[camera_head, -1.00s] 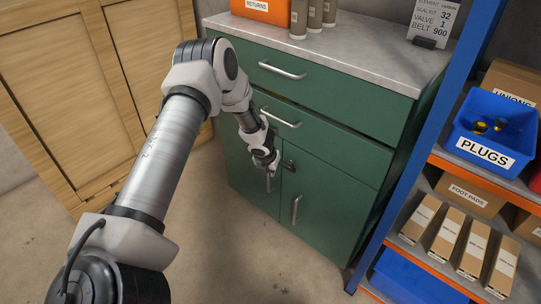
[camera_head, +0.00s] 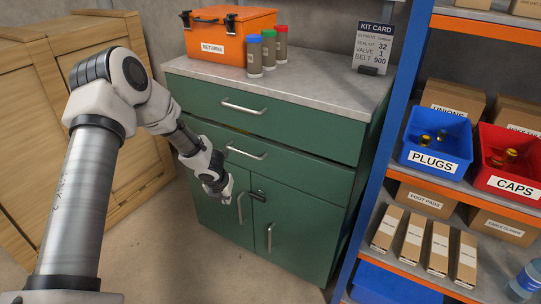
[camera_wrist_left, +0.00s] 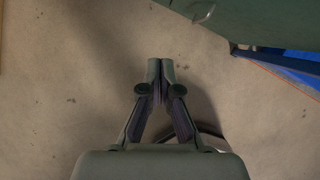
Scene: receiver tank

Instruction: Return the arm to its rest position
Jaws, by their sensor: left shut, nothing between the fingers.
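My left arm comes in from the left in the head view. Its gripper (camera_head: 227,192) hangs low in front of the green cabinet (camera_head: 297,105), near the handle of the left door (camera_head: 240,208). In the left wrist view the two fingers of the left gripper (camera_wrist_left: 160,65) are together over bare floor, with nothing between them. The cabinet's corner shows at the top right there. Both drawers and both lower doors look shut, though the arm covers part of the left side. My right gripper is in neither view.
A wooden crate (camera_head: 60,75) stands left of the cabinet. An orange box (camera_head: 228,32) and several capped canisters are on the worktop. A blue-framed shelf at right holds a blue bin (camera_head: 437,140), a red bin (camera_head: 510,160) and cartons. The floor before the cabinet is clear.

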